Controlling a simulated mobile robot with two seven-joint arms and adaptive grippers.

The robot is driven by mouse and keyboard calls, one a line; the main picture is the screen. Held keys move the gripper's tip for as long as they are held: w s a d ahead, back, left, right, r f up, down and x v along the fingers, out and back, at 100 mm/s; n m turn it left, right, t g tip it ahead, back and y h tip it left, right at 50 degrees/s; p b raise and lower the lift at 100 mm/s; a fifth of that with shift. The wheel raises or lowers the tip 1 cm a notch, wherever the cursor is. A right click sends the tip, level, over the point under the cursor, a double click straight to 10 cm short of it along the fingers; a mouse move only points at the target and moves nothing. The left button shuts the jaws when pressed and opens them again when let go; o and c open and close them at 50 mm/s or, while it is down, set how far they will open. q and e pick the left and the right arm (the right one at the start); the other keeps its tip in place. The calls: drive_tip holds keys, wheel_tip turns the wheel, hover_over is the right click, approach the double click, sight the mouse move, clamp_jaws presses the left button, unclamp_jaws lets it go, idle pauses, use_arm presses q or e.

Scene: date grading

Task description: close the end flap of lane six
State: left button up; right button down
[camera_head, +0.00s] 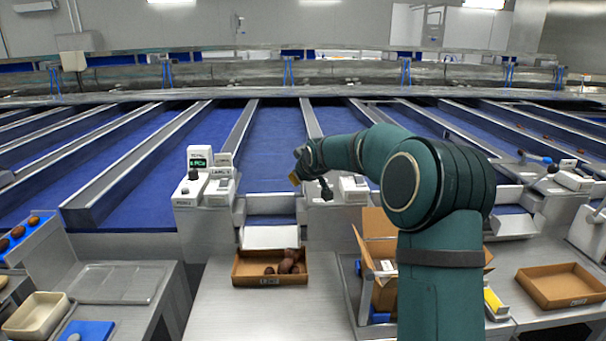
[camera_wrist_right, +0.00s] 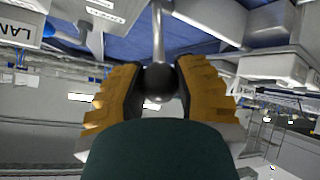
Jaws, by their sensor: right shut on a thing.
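My right gripper (camera_head: 296,177) reaches in from the right, beside the white control boxes (camera_head: 352,188) at the lane ends. In the right wrist view its yellow-padded fingers (camera_wrist_right: 158,84) are shut on a dark ball knob (camera_wrist_right: 158,78) at the end of a thin metal lever (camera_wrist_right: 158,30). A pale flap (camera_head: 270,237) slopes down at the end of the middle blue lane (camera_head: 272,150), above a cardboard tray (camera_head: 270,280) holding several dark dates (camera_head: 288,263). Whether the held lever belongs to this flap is unclear. Lane numbers are too small to read. My left gripper is out of view.
An open cardboard box (camera_head: 378,225) stands right of the tray, partly hidden by my arm. An empty cardboard tray (camera_head: 560,287) lies far right. A beige bin (camera_head: 36,314) sits at left. The steel counter (camera_head: 215,305) around the date tray is mostly clear.

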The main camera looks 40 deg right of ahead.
drive_tip(key=shift+s+a+f, duration=0.1)
drive_tip(key=shift+s+a, duration=0.05)
drive_tip(key=shift+f, duration=0.1)
idle(0.4)
drive_tip(key=c, duration=0.6)
unclamp_jaws()
drive_tip(key=shift+s+a, duration=0.1)
drive_tip(key=shift+s, duration=0.05)
drive_tip(key=v, duration=1.2)
